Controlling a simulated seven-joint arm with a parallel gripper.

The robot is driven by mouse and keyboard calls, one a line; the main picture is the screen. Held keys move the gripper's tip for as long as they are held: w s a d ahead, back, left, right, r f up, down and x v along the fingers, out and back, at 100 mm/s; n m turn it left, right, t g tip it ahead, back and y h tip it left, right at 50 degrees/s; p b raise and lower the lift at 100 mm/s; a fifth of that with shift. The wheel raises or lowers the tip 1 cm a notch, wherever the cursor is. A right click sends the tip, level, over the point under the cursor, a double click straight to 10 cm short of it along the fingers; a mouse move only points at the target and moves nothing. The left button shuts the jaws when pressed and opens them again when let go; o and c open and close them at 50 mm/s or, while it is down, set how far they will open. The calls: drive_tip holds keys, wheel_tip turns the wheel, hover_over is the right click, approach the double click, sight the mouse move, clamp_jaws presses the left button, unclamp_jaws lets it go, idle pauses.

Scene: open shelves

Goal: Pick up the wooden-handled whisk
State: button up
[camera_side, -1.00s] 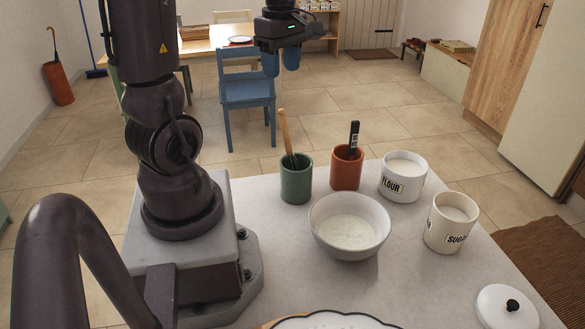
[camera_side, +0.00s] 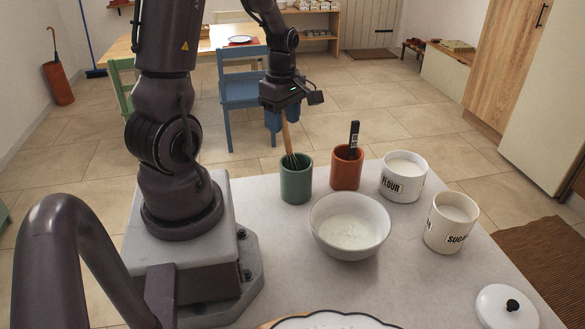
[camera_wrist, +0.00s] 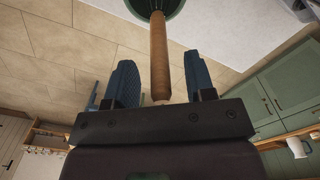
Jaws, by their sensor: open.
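The wooden-handled whisk (camera_side: 287,137) stands leaning in a green cup (camera_side: 296,184), handle up, its wire end inside the cup. My gripper (camera_side: 281,122) is over the green cup, pointing down, with its blue fingers at the height of the upper handle. In the wrist view the whisk handle (camera_wrist: 159,60) runs between the two blue fingers of my gripper (camera_wrist: 160,85), with a gap on each side. The gripper is open and not closed on the handle. The whisk's wire end is mostly hidden by the cup.
An orange-red cup (camera_side: 347,172) with a black-handled tool (camera_side: 353,137) stands just right of the green cup. A white bowl (camera_side: 350,240), flour canister (camera_side: 403,188) and sugar canister (camera_side: 451,234) stand nearby on the counter (camera_side: 275,290). A blue chair (camera_side: 240,95) is behind.

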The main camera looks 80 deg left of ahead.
drive_tip(key=shift+f, duration=0.35)
clamp_jaws()
